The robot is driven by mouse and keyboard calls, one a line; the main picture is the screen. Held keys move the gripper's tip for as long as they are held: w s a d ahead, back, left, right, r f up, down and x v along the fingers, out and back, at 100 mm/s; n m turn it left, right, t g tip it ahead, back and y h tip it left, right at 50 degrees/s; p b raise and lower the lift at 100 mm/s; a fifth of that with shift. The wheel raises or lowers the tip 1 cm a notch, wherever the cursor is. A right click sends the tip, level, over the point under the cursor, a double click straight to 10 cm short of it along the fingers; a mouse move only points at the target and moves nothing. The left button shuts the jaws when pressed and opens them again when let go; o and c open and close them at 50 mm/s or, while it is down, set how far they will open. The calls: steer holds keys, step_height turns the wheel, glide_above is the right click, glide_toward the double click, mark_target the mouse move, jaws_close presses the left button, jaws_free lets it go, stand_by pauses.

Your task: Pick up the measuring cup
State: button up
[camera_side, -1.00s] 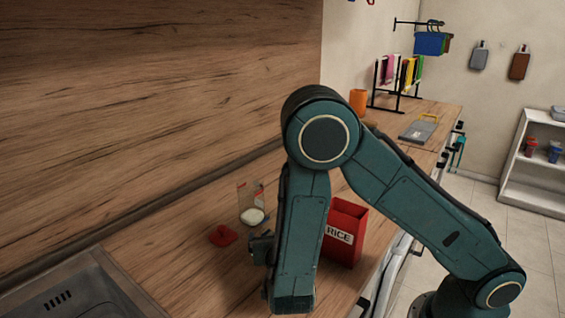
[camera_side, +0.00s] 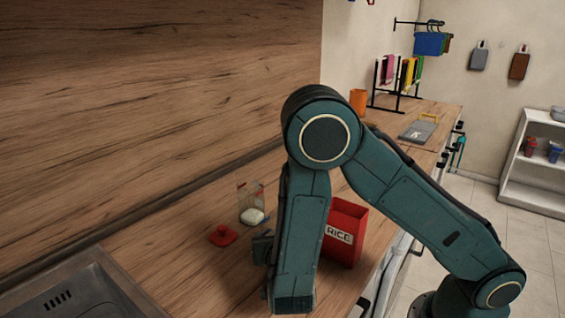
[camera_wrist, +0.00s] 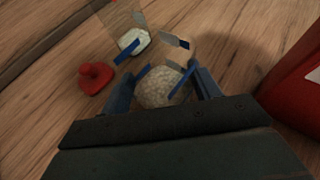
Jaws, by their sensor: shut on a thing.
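My gripper (camera_wrist: 168,80) is shut on a see-through vessel with pale grains in it, which I take for the measuring cup (camera_wrist: 160,90). In the wrist view the cup sits between the two blue fingers. In the side view my gripper (camera_side: 262,246) is low over the counter, partly behind my arm, and the cup cannot be made out there. Whether the cup touches the counter is unclear.
A clear container (camera_side: 251,203) with white contents stands beyond my gripper, close to the cup in the wrist view (camera_wrist: 133,40). A red lid (camera_side: 222,235) lies left of it. A red RICE box (camera_side: 345,230) stands to the right. A sink (camera_side: 75,290) is at lower left.

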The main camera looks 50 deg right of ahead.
steer(key=shift+r, duration=0.2)
step_height(320, 180, up, 20)
steer(key=shift+f, duration=0.2)
stand_by(0.7)
stand_by(0.6)
steer(key=w+r+n+t+y, duration=0.1)
steer(key=w+n+t+y, duration=0.2)
steer(key=w, duration=1.1)
steer(key=n+y, duration=0.1)
steer(key=y, duration=0.2)
steer(key=shift+w+d+r+n+t, duration=0.3)
steer(key=shift+t, duration=0.1)
steer(key=shift+f+y, duration=0.2)
steer(key=shift+y, duration=0.1)
steer(key=shift+a+f+m, duration=0.25)
steer(key=shift+f+m, duration=0.25)
steer(key=shift+f, duration=0.45)
